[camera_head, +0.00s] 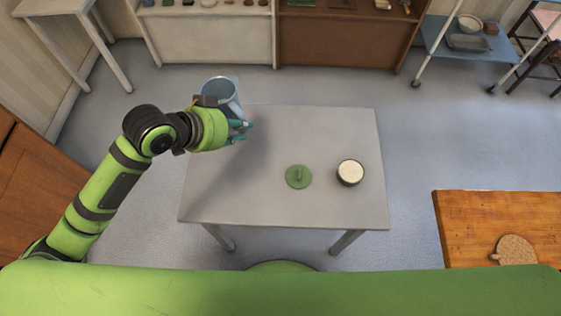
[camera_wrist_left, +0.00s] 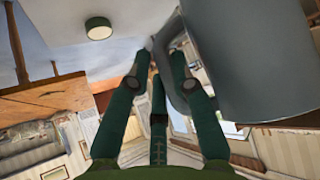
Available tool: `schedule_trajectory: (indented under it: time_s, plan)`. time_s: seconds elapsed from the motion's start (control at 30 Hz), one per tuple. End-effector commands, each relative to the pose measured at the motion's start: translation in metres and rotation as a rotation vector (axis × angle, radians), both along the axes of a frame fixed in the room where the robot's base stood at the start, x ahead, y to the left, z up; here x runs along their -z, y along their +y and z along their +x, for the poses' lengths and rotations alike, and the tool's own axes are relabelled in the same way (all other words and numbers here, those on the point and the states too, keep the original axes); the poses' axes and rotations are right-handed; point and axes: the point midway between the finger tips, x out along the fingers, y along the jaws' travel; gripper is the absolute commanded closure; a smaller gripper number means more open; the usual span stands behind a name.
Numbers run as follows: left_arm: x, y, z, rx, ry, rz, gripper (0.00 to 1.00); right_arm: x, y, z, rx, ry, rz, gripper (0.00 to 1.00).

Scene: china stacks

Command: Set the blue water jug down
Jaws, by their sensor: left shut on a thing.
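The blue water jug (camera_head: 222,90) is at the far left corner of the grey table (camera_head: 320,130), in the head view. It seems held above the tabletop, though its base is hidden behind my gripper. My left gripper (camera_head: 241,130) is on the near side of the jug, shut on its handle. In the left wrist view the grey-blue jug (camera_wrist_left: 260,65) fills the upper right, with its handle (camera_wrist_left: 168,75) between my fingers (camera_wrist_left: 158,65). My right gripper is in neither view.
A green round lid (camera_head: 298,177) with a knob and a green pot with a cream top (camera_head: 350,172) are on the table's right half. A wooden table (camera_head: 480,220) with a cork mat (camera_head: 515,250) stands at right.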

Motion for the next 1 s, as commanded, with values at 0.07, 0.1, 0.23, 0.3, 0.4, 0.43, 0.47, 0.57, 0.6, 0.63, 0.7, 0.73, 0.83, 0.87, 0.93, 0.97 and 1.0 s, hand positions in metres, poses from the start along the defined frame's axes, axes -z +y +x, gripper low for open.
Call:
schedule_trajectory:
  time_s: [0.07, 0.1, 0.23, 0.3, 0.4, 0.43, 0.47, 0.57, 0.6, 0.63, 0.7, 0.73, 0.83, 0.87, 0.93, 0.97, 1.0]
  plan:
    - [0.031, -0.027, 0.004, -0.001, -0.008, -0.005, 1.00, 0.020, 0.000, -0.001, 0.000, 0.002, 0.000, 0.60]
    - [0.042, -0.038, 0.004, -0.001, -0.009, -0.004, 1.00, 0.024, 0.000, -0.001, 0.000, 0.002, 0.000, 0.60]
    - [0.063, -0.064, 0.005, 0.004, -0.011, 0.002, 1.00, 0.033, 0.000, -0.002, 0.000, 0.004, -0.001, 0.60]
    - [0.068, -0.072, 0.004, 0.006, -0.011, 0.004, 1.00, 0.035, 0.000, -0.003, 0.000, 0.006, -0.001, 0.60]
    - [0.070, -0.077, 0.004, 0.006, -0.010, 0.005, 1.00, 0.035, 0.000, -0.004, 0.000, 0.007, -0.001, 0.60]
    - [0.070, -0.076, 0.004, 0.007, -0.010, 0.006, 1.00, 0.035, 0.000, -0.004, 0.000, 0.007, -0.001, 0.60]
    - [0.071, -0.075, 0.004, 0.006, -0.009, 0.006, 1.00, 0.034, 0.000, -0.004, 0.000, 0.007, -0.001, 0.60]
    - [0.078, -0.063, 0.004, 0.005, -0.006, 0.011, 1.00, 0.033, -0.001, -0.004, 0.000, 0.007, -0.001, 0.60]
    - [0.082, -0.056, 0.003, 0.004, -0.005, 0.011, 1.00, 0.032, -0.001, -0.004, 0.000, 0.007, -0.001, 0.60]
    - [0.085, -0.050, 0.003, 0.004, -0.006, 0.012, 1.00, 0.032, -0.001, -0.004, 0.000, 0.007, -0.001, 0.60]
    - [0.095, -0.034, 0.004, 0.003, -0.002, 0.014, 1.00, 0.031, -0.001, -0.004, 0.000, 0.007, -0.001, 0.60]
    - [0.099, -0.027, 0.003, 0.004, -0.003, 0.014, 1.00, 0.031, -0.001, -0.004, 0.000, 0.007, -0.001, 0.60]
    - [0.112, -0.006, 0.004, 0.004, -0.003, 0.014, 1.00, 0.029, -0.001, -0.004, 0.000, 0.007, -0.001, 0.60]
    - [0.115, 0.001, 0.004, 0.004, -0.004, 0.013, 1.00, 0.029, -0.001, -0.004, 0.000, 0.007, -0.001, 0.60]
    - [0.124, 0.014, 0.004, 0.004, -0.004, 0.012, 1.00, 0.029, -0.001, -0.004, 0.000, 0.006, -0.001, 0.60]
    - [0.127, 0.019, 0.004, 0.004, -0.005, 0.011, 1.00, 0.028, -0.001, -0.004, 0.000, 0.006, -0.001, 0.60]
    - [0.130, 0.025, 0.005, 0.005, -0.006, 0.011, 1.00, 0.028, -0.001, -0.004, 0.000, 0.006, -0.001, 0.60]
